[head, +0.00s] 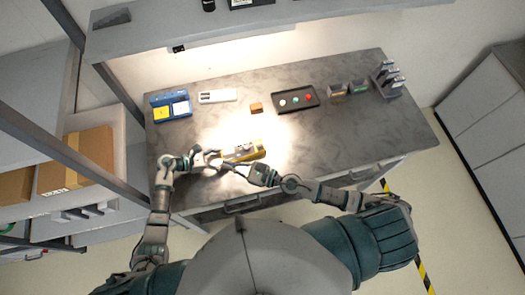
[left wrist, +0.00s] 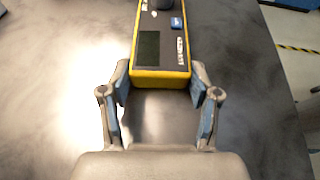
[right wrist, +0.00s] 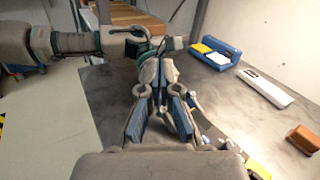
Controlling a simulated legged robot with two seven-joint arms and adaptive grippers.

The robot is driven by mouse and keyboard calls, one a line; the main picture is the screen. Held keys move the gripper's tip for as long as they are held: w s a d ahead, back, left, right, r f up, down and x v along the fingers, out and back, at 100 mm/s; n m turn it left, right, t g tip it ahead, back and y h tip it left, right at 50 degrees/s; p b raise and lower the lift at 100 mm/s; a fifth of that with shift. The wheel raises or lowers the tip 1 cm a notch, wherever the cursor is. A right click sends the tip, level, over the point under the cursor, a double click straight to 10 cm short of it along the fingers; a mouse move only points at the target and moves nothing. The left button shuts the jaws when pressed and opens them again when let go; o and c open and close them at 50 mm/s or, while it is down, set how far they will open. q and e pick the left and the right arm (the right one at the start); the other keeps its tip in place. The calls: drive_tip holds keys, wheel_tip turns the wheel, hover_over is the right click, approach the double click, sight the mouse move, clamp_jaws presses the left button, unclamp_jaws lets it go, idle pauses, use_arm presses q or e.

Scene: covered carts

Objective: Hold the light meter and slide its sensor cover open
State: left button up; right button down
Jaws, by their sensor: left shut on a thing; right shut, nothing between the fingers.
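The light meter (head: 249,155) is a yellow-edged box with a dark face, over the table's front part in the head view. In the left wrist view the meter (left wrist: 172,50) shows a dark screen, a blue patch and a dark round part cut off at the top edge; whether the sensor cover is open cannot be told. My left gripper (head: 214,160) is shut on the near end of the meter, its fingers (left wrist: 160,82) along both sides. My right gripper (head: 241,171) is shut and empty, just in front of the meter. It also shows closed in the right wrist view (right wrist: 161,88).
A blue organizer (head: 158,101), a white device (head: 217,96), a brown block (head: 256,107) and a black tray (head: 283,103) with round buttons stand along the back. Grey holders (head: 388,80) stand at the back right.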

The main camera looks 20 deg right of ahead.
drive_tip(key=s+d+f+m+t+h, duration=0.2)
drive_tip(key=s+d+f+m+h, duration=0.1)
drive_tip(key=d+m+h, duration=0.3)
drive_tip(key=s+d+f+m+t+h, duration=0.2)
drive_tip(key=s+d+f+m+h, duration=0.2)
drive_tip(key=d+m+h, duration=0.2)
drive_tip(key=shift+s+d+f+h, duration=0.15)
drive_tip(key=shift+s+d+h, duration=0.2)
drive_tip(key=shift+d+h, duration=0.6)
drive_tip(key=shift+w+a, duration=0.1)
drive_tip(key=shift+a, duration=0.05)
approach(260, 146)
drive_tip(key=x, duration=0.5)
drive_tip(key=shift+w+a+f, duration=0.1)
drive_tip(key=shift+f, duration=0.25)
drive_tip(key=shift+w, duration=0.7)
